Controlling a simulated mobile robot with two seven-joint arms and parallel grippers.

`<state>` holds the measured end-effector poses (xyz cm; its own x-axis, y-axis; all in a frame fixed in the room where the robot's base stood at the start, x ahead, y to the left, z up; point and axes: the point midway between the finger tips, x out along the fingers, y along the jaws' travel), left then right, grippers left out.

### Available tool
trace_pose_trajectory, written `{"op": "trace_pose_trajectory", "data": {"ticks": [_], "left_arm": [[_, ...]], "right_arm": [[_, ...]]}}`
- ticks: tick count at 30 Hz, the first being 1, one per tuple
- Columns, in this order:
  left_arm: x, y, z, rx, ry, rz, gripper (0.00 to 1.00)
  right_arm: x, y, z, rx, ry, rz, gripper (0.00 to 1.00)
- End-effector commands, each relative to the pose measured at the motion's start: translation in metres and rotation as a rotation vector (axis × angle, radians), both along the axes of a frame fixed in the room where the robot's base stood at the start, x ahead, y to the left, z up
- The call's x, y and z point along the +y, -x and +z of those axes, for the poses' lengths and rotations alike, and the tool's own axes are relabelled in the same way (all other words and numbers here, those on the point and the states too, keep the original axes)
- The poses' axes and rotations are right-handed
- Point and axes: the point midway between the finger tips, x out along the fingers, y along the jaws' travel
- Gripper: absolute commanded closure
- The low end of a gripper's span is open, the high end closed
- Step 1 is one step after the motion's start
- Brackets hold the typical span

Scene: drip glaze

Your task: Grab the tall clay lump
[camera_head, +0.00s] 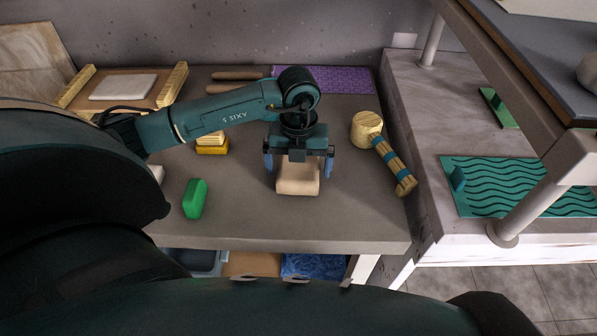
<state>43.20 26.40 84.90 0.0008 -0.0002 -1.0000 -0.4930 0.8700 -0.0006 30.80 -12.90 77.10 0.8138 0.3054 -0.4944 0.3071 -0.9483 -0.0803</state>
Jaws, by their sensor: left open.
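A beige clay lump (298,186) with a blocky, rounded shape stands near the front middle of the grey table. It looks like the tall clay lump, though its height is hard to judge from above. My left gripper (298,172) points down over it, open, with one blue finger on the left side of the lump and one on the right. The gripper body hides the lump's far part. Whether the fingers touch the lump I cannot tell. My right gripper is not in view.
A wooden mallet (388,158) lies right of the lump. A green block (195,198) and a yellow-edged block (212,144) are to the left. A purple mat (340,79) and rolling sticks (236,76) lie at the back. The table's front edge (300,242) is close.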

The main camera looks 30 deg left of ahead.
Motion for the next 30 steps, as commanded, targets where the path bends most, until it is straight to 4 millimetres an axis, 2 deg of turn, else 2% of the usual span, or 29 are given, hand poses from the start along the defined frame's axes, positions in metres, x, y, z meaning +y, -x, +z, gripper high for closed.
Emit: {"op": "trace_pose_trajectory", "data": {"ticks": [2,23,30], "left_arm": [[0.0,0.0,0.0001,0.0,0.0,0.0,0.03],[0.0003,-0.0001,0.0007,0.0,0.0,0.0,0.61],[0.0002,-0.0009,0.003,-0.004,0.0,0.0,0.62]], "right_arm": [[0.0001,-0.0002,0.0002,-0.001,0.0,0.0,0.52],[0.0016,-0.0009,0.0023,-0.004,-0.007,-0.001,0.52],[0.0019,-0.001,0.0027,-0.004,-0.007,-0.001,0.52]]}}
